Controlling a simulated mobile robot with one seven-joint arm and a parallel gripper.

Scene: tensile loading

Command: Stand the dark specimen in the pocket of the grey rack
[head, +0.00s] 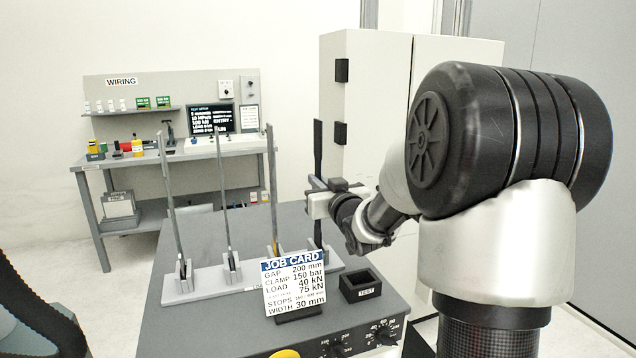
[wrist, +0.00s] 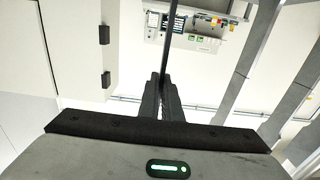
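The dark specimen (head: 318,146) is a long, thin, upright bar at the right end of the row. My gripper (head: 316,198) is shut on it around its middle. In the wrist view the fingers (wrist: 163,98) close on the dark bar (wrist: 165,45), which runs up out of the picture. The grey rack (head: 208,290) lies on the bench top. The specimen's lower end is at the rack's rightmost pocket (head: 322,256); I cannot tell whether it rests on the pocket floor.
Three other upright bars stand in the rack: left (head: 172,205), middle (head: 223,195) and right (head: 272,185). A job card (head: 293,283) and a black TEST bin (head: 360,285) stand in front. A cabinet (head: 370,100) is behind my arm. A wiring bench (head: 150,155) is at the back left.

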